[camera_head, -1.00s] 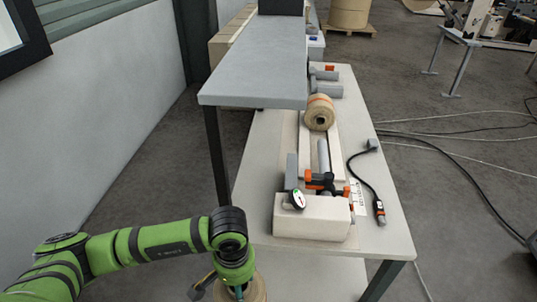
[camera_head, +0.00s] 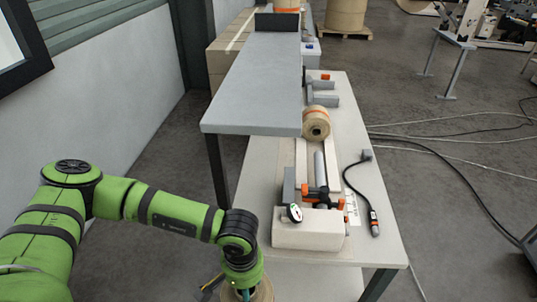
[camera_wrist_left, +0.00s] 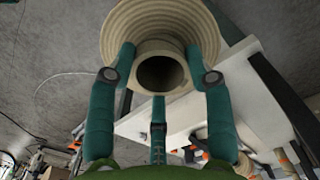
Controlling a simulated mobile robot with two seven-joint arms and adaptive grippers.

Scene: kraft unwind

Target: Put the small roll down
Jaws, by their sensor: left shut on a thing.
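The small roll (camera_wrist_left: 150,22), tan kraft paper with a hollow core, fills the top of the left wrist view. My left gripper (camera_wrist_left: 160,80) is shut on it, its teal fingers around the protruding core end. In the head view the roll (camera_head: 263,291) shows only partly at the bottom edge, below my left gripper (camera_head: 242,291). It is in front of the bench's near end; whether it touches anything below is hidden. My right gripper is in neither view.
A white bench (camera_head: 376,215) carries another brown roll (camera_head: 316,124), a white block (camera_head: 305,231) with a dial gauge (camera_head: 294,212), and a cabled tool (camera_head: 373,222). A raised grey shelf (camera_head: 255,85) overhangs its left side. Cables lie on the floor at right.

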